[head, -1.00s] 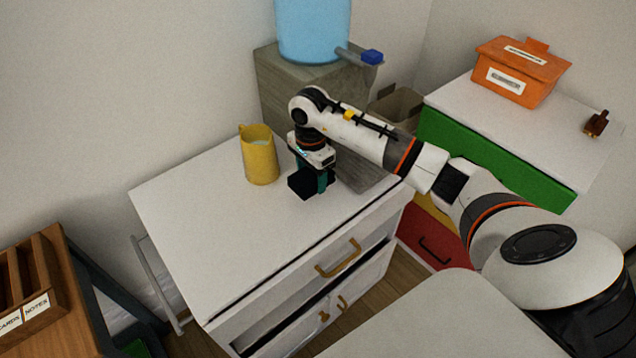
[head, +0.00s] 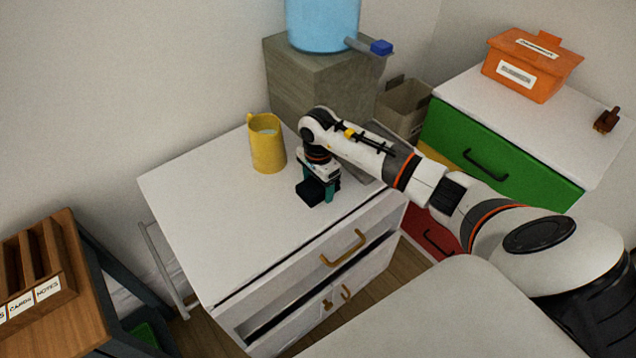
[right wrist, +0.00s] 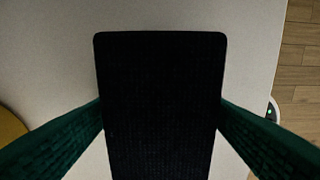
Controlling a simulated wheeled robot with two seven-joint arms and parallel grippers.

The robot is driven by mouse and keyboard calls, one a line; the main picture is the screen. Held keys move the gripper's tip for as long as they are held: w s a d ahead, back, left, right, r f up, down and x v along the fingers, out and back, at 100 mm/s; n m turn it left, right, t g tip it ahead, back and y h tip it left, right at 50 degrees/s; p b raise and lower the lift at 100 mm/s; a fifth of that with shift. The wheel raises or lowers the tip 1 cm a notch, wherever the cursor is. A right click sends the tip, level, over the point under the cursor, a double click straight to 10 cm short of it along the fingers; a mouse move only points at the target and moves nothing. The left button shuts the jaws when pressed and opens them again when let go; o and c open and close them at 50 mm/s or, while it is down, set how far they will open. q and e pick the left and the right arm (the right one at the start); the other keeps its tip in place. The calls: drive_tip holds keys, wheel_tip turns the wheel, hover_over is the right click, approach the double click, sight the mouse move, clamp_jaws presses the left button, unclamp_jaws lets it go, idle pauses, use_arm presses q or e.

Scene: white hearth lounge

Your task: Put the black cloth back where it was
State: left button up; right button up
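The black cloth (head: 312,191) is a small dark block-like bundle over the white cabinet top (head: 215,190), in front of the yellow jug. My right gripper (head: 322,186), with teal fingers, points down with the cloth between its fingers. In the right wrist view the cloth (right wrist: 160,100) fills the middle, and both fingers meet its side edges, so the gripper looks shut on it. I cannot tell whether the cloth touches the cabinet top. My left gripper is not in view.
A yellow jug (head: 267,148) stands behind and left of the gripper. A blue water container (head: 322,22) stands on a wooden stand (head: 300,90) at the back. The left part of the cabinet top is clear. An orange box (head: 525,75) stands on the right-hand drawer unit (head: 500,170).

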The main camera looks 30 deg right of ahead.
sight(318, 183)
drive_tip(key=shift+o, duration=0.7)
drive_tip(key=shift+r+p, duration=0.25)
drive_tip(key=shift+p, duration=0.05)
wheel_tip(318, 183, up, 12)
drive_tip(key=b, duration=0.2)
drive_tip(key=shift+f, duration=0.1)
idle(0.8)
